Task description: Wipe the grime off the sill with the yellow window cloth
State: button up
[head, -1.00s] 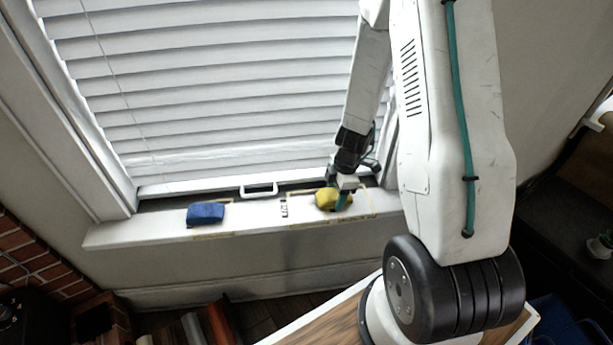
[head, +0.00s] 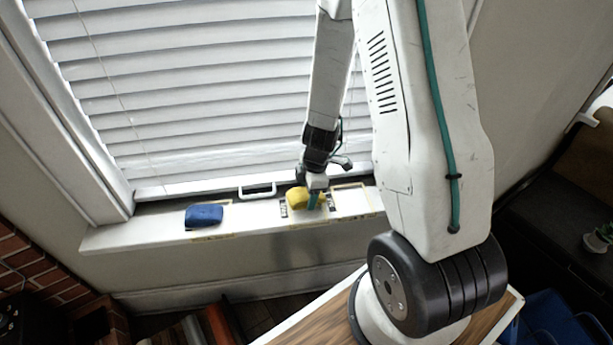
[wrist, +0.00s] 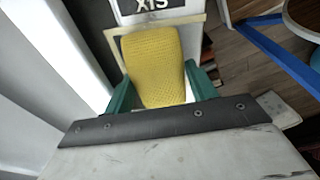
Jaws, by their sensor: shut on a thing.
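The yellow cloth (head: 295,198) is a rounded, textured pad over the right half of the white sill (head: 150,232). My gripper (head: 313,200) is shut on it, coming down from above. In the wrist view the cloth (wrist: 155,66) sits between the two green fingers (wrist: 162,92). I cannot tell whether its underside touches the sill. Small dark marked patches (head: 284,209) show on the sill just left of the cloth, with a label (wrist: 158,7) ahead of it in the wrist view. I cannot make out grime for certain; the surface under the cloth is hidden.
A blue cloth or pad (head: 204,215) lies on the sill to the left, by a yellow outline. A white handle (head: 258,189) stands out at the window's base, behind the sill. White blinds (head: 200,90) cover the window. The sill between the blue pad and yellow cloth is mostly clear.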

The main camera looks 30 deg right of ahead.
aim_at(305, 192)
jog(key=shift+r, duration=3.15)
